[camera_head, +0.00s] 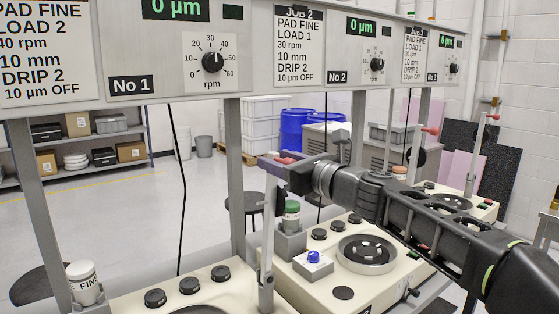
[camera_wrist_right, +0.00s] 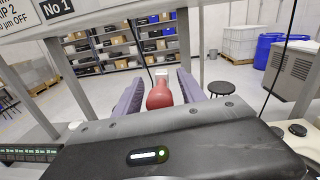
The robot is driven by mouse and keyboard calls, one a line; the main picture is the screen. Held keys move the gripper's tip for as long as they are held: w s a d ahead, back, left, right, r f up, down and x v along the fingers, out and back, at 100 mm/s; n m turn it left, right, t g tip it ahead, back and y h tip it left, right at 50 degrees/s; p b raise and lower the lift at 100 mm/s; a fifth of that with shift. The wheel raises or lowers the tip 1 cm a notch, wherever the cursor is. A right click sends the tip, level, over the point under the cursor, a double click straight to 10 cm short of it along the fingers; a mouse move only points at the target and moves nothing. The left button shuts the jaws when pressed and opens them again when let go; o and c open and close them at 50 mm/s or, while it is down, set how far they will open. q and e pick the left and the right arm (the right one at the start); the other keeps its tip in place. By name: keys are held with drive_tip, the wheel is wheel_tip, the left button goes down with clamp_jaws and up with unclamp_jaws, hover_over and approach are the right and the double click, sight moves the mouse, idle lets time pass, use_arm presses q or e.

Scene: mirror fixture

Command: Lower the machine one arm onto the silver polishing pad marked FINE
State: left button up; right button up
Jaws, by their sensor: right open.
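Machine one, under the No 1 panel (camera_head: 130,85), shows at the bottom left as a cream housing (camera_head: 225,290); only the dark edge of its platter shows. I cannot make out a silver pad marked FINE. An upright grey arm (camera_head: 267,235) stands at its right side, with a red handle (camera_head: 287,156) on top. My right gripper (camera_head: 278,165) has its purple fingers on either side of that handle. In the right wrist view, the red handle (camera_wrist_right: 160,95) lies between the open fingers (camera_wrist_right: 161,88). Contact cannot be told. My left gripper is not in view.
Machine two (camera_head: 330,285) stands to the right, with a round platter (camera_head: 366,250), a blue knob (camera_head: 313,257) and a green-capped bottle (camera_head: 291,215). A white bottle labelled FINE (camera_head: 85,285) stands at the left. Grey frame posts (camera_head: 236,180) rise close to the gripper.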

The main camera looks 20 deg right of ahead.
clamp_jaws()
idle(0.4)
drive_tip(key=shift+a, duration=0.1)
idle(0.8)
